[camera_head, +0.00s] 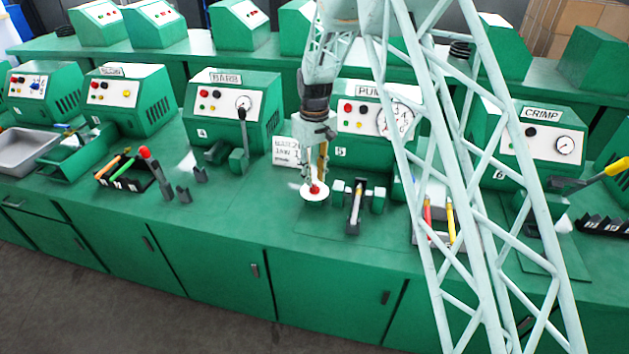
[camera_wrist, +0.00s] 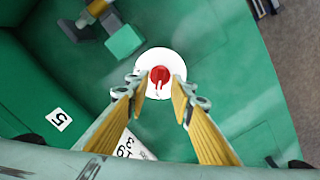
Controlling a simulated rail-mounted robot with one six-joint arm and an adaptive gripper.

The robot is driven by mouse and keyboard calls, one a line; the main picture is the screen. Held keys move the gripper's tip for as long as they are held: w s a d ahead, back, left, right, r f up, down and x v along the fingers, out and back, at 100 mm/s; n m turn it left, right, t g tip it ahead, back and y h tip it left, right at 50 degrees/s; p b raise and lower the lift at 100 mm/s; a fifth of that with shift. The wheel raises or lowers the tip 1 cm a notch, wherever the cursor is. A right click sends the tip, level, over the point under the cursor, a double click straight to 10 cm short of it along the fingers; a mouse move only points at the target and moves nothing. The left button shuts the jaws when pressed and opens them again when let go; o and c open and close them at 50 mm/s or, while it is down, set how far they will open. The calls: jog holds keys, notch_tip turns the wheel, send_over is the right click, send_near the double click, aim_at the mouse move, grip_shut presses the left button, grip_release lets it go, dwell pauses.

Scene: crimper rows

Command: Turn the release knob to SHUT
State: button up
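The release knob (camera_head: 316,190) is a small red cap on a round white dial (camera_head: 313,196), on the green bench in front of the PUMP machine. The knob (camera_wrist: 159,75) also shows in the wrist view, with a white mark on its lower part. No lettering on the dial can be read. My gripper (camera_head: 315,179) points down just over the knob. In the wrist view my gripper (camera_wrist: 158,92) is open, with one yellow-padded finger on each side of the knob. I cannot tell whether either finger touches it.
The PUMP machine (camera_head: 355,139) with its gauge stands behind the dial. A dark lever with green blocks (camera_head: 354,206) sits right of it. A white sign (camera_head: 286,152) stands at the back left. A tray with pens (camera_head: 440,233) is further right. Bare bench lies in front and left.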

aim_at(314, 184)
notch_tip(314, 184, up, 10)
jog(key=shift+f, duration=0.15)
dwell(0.3)
dwell(0.4)
jog(key=s+d+r+m+t, duration=0.1)
jog(key=s+d+r+m, duration=0.1)
jog(key=s+d+r, duration=0.85)
jog(key=s+d+r+m+t, duration=0.1)
jog(key=s+d+r, duration=0.4)
jog(key=s+r, duration=0.95)
jog(key=s+d+r+m, duration=0.1)
jog(key=s+d, duration=0.2)
jog(key=s, duration=0.7)
jog(key=s+d+r+m+t, duration=0.1)
jog(key=s+d, duration=0.1)
jog(key=s, duration=0.9)
jog(key=s+d+r+m+t+b, duration=0.1)
jog(key=s+d+m, duration=0.1)
jog(key=s, duration=0.9)
jog(key=shift+d, duration=0.85)
